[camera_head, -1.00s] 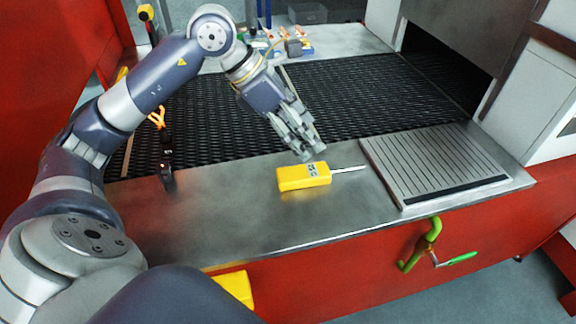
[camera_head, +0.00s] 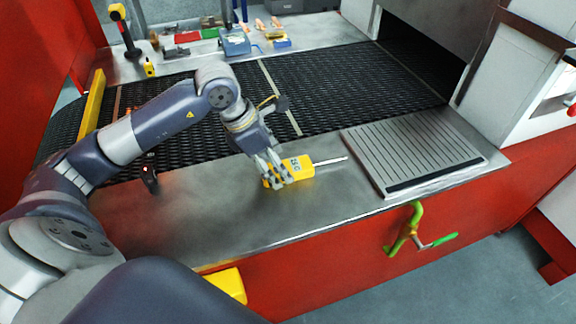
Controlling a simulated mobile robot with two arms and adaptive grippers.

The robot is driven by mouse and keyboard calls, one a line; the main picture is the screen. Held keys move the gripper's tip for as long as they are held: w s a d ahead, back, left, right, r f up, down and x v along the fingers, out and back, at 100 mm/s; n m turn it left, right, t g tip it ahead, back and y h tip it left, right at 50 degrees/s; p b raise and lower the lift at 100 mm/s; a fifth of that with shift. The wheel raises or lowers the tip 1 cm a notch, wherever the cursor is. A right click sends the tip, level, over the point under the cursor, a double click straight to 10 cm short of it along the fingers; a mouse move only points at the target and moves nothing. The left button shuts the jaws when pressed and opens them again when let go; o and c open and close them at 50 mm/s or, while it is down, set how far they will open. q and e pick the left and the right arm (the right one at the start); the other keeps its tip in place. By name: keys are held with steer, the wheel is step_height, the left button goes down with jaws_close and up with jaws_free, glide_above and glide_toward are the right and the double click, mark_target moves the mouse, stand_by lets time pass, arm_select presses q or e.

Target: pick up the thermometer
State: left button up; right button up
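The thermometer, a yellow box (camera_head: 300,168) with a thin metal probe pointing right, lies on the steel ledge (camera_head: 210,215) in front of the mesh belt. My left gripper (camera_head: 279,184) is lowered over the left part of its yellow body, with its fingers pointing down at it. The fingers hide part of the body. I cannot tell whether they are closed on it or only around it. My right gripper is not in view.
A ribbed metal plate (camera_head: 412,150) lies on the ledge to the right of the probe. A small dark device (camera_head: 149,174) stands to the left. Green-handled clamp (camera_head: 408,232) hangs on the red front. Several items, including a blue box (camera_head: 236,44), stand behind the belt (camera_head: 330,95).

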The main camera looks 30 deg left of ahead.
arm_select(q)
steer(key=shift+w+d+f, duration=0.15)
steer(key=shift+f, duration=0.4)
steer(key=c, duration=1.2)
steer(key=shift+c, duration=0.2)
steer(key=shift+r, duration=0.15)
